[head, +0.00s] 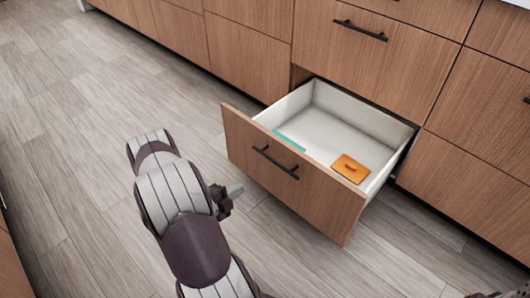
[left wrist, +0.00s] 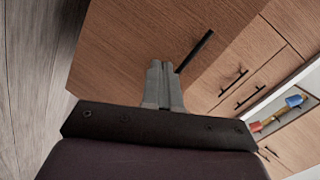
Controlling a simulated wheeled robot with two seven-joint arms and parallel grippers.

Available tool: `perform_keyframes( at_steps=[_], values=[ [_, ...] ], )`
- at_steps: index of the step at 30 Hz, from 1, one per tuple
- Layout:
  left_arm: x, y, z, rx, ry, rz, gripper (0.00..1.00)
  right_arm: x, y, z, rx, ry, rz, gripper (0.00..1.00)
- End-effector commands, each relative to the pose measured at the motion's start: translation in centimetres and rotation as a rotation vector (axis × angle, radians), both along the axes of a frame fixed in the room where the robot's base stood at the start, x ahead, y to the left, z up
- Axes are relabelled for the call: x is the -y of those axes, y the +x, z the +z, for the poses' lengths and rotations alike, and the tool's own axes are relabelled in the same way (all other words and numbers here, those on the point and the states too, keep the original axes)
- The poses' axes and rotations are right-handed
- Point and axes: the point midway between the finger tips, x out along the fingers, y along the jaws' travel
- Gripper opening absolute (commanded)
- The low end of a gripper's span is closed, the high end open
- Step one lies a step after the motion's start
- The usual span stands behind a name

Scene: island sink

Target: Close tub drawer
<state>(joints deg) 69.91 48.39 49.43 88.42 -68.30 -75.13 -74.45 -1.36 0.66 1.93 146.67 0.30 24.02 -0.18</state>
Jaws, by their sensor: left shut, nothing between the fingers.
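The tub drawer (head: 230,128) is pulled well out from the lower cabinet row in the head view. It has a brown wood front, a dark bar handle (head: 275,162) and white inner walls. My left gripper (head: 237,190) is shut and empty, in front of the drawer face and left of the handle. In the left wrist view its closed fingers (left wrist: 158,72) point at the wood front (left wrist: 135,50), with the handle (left wrist: 194,52) just right of them. I cannot tell whether the fingers touch the front.
An orange flat item (head: 350,168) and a teal item (head: 290,141) lie in the drawer. Closed cabinet fronts surround it, one with a dark handle (head: 360,30) above. The wood-plank floor (head: 75,110) is clear. Red and blue items (left wrist: 293,101) show at right in the wrist view.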

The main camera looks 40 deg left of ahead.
Motion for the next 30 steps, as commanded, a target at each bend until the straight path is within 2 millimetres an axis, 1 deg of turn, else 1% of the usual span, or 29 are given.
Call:
perform_keyframes(
  at_steps=[1,2,3,5,8,11,18,24,27,30],
  values=[
    [0.2,0.8,3.0,0.121,0.118,-0.068,0.0,0.0,0.1,0.7,0.002,0.0,0.0,0.43],
    [0.3,1.1,4.4,0.19,0.186,-0.099,0.0,0.0,0.1,0.7,0.002,0.0,0.0,0.43],
    [0.7,1.2,5.7,0.257,0.255,-0.125,0.0,0.0,0.0,0.7,0.002,0.0,-0.001,0.43],
    [0.7,1.3,6.7,0.309,0.323,-0.13,0.0,0.0,0.0,0.6,0.002,0.0,-0.001,0.43],
    [0.7,1.9,6.7,0.315,0.367,-0.135,0.0,0.0,0.0,0.2,0.001,0.0,-0.001,0.43],
    [0.9,3.4,6.5,0.314,0.366,-0.138,0.0,0.0,0.0,-0.5,0.001,0.0,-0.001,0.43],
    [1.3,8.7,6.3,0.314,0.366,-0.138,0.0,0.0,0.0,-2.8,0.001,0.0,0.0,0.43],
    [1.6,12.6,6.3,0.313,0.364,-0.135,0.0,0.0,0.0,-4.8,0.001,0.0,0.0,0.43],
    [1.7,14.0,6.4,0.312,0.364,-0.135,0.0,0.0,0.0,-5.4,0.001,0.0,0.0,0.43],
    [1.7,14.8,6.6,0.311,0.364,-0.133,0.0,0.0,0.0,-5.8,0.001,0.0,0.0,0.43]
  ],
)
